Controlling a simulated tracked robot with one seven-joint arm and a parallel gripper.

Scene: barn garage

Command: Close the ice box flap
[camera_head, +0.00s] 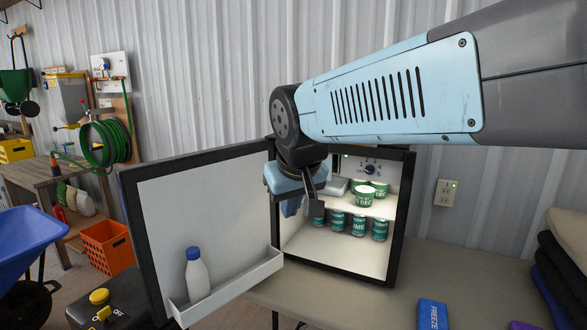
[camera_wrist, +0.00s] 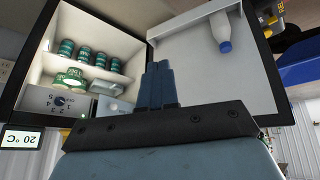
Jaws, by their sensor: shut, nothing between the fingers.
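The small fridge (camera_head: 398,225) stands open on the table, its door (camera_head: 200,215) swung out to the left. A pale grey piece (camera_head: 338,186), which may be the ice box flap, shows in the upper part of the fridge beside the cans. In the wrist view, which is upside down, a similar pale piece (camera_wrist: 110,110) lies beside the dial panel (camera_wrist: 55,102); I cannot tell how far the flap is open. My gripper (camera_head: 291,210) is shut and empty, in front of the fridge opening near the door. Its closed fingers (camera_wrist: 158,68) point towards the interior. My arm hides the upper left of the opening.
Several green cans (camera_head: 358,226) stand on the fridge shelves. A white bottle with a blue cap (camera_head: 197,275) stands in the door tray (camera_head: 232,289). A blue freezer pack (camera_head: 432,314) lies on the table (camera_head: 350,306). Dark folded items (camera_head: 560,265) are stacked at right.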

